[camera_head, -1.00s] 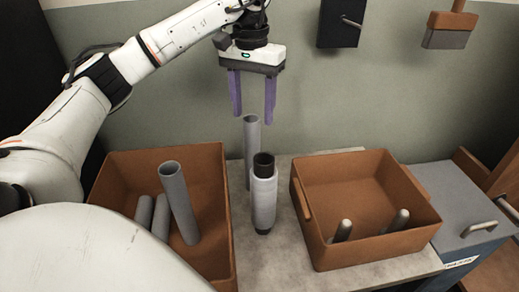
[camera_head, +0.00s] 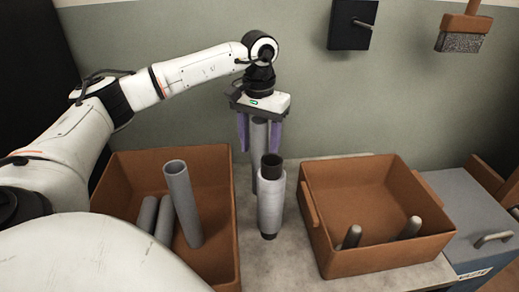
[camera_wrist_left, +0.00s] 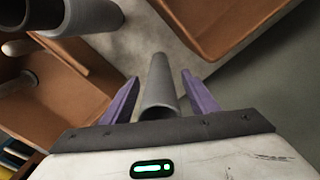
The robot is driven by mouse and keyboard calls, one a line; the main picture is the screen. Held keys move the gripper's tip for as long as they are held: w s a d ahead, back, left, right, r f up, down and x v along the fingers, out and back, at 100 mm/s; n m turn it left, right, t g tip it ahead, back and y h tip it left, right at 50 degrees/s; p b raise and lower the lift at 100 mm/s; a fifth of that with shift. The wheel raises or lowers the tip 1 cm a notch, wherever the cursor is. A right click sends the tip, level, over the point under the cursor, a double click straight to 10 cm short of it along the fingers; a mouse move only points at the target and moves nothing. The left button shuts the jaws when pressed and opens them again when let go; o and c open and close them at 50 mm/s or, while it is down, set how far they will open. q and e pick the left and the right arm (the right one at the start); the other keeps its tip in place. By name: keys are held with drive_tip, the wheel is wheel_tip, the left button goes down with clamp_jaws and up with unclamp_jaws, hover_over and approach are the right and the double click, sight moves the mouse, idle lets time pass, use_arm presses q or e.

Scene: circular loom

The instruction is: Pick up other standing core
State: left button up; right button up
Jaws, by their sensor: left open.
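A grey tube-shaped core (camera_head: 260,135) stands upright on the table behind a white-wrapped bobbin. My left gripper (camera_head: 260,140) is lowered over it from above, with its purple fingers on either side. In the left wrist view the core (camera_wrist_left: 160,85) lies between the open fingers of my gripper (camera_wrist_left: 160,95), with gaps visible on both sides. The white-wrapped bobbin (camera_head: 271,200) with dark ends stands in front and hides the core's lower part. Another grey core (camera_head: 183,205) leans in the left brown box. My right gripper is not in view.
The left brown box (camera_head: 223,255) also holds more grey cores (camera_head: 146,214) lying low. The right brown box (camera_head: 385,262) holds two pale-tipped rods (camera_head: 352,236). A grey cabinet (camera_head: 470,215) stands at the far right. Bare table (camera_head: 275,262) shows between the boxes.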

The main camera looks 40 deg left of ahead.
use_arm(q)
drive_tip(key=c, duration=1.2)
wheel_tip(320, 180, up, 10)
drive_tip(key=shift+r+p, duration=0.1)
drive_tip(key=shift+p, duration=0.9)
drive_tip(key=o, duration=0.6)
clamp_jaws()
